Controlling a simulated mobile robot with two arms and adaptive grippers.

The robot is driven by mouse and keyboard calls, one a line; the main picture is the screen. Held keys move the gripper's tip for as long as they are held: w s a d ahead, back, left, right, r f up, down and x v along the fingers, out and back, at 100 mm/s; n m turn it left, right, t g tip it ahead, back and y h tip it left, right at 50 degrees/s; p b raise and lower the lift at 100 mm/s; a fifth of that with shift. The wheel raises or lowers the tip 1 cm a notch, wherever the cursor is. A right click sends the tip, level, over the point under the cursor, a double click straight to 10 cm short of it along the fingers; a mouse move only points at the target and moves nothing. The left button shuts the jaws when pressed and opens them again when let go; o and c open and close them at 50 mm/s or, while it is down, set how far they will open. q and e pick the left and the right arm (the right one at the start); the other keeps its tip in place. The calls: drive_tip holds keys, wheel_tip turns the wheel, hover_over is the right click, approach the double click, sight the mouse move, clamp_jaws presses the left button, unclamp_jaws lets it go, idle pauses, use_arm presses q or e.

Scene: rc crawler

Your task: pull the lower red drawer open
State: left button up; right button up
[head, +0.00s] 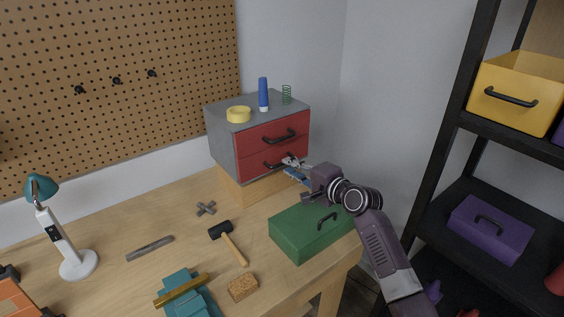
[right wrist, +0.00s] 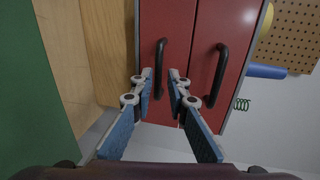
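The grey cabinet (head: 222,132) has two red drawers and stands on a wooden block at the back of the workbench. The lower red drawer (head: 256,163) looks shut. Its black handle (right wrist: 161,65) shows in the right wrist view, left of the upper drawer's handle (right wrist: 216,72). My right gripper (right wrist: 162,76) is open at the lower drawer. Its fingertips lie on either side of one end of the lower handle, with visible gaps. In the head view the right gripper (head: 289,162) covers part of that handle. My left gripper is not in view.
The upper red drawer (head: 265,134) is shut. A yellow ring, blue cylinder and green spring sit on the cabinet. A green box (head: 292,242) lies below my right arm. A hammer (head: 228,236) and several small items lie on the bench. A black shelf stands right.

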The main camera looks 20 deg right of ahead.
sight(282, 164)
drive_tip(key=x, duration=0.4)
drive_tip(key=shift+w+a+f, duration=0.1)
drive_tip(key=shift+w+f, duration=0.1)
drive_tip(key=shift+w, duration=0.05)
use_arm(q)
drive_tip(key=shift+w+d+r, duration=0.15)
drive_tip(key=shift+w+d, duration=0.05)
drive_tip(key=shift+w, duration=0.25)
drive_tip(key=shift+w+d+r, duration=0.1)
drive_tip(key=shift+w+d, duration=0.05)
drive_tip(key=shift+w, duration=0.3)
use_arm(e)
drive_tip(key=shift+w, duration=0.1)
clamp_jaws()
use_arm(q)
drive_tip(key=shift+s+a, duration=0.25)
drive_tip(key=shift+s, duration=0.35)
use_arm(e)
drive_tip(key=shift+f, duration=0.15)
